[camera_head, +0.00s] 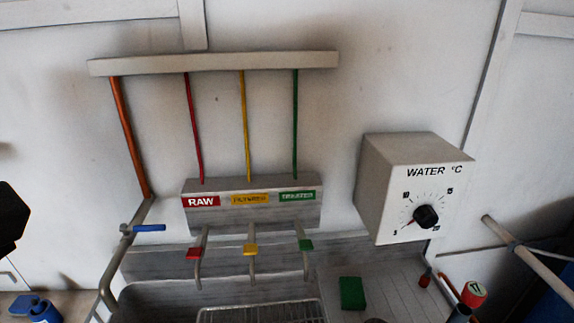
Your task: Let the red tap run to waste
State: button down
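The red tap (194,253) is at the left of a row of three, below the red RAW label (201,201) on a grey block (253,218). Its spout points down over the grey sink (160,298). I cannot make out any water flowing from it. The yellow tap (250,250) is in the middle under a yellow label. The green tap (305,245) is at the right under a green label. My gripper is not clearly in view.
A wire rack (262,312) lies in the sink. A blue-handled valve (149,228) sits on the pipe at left. A WATER °C dial box (412,185) is on the wall at right. A green block (352,293) and a red-capped item (473,293) are on the right side.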

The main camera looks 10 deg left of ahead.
aim_at(196, 252)
jog(key=i, duration=1)
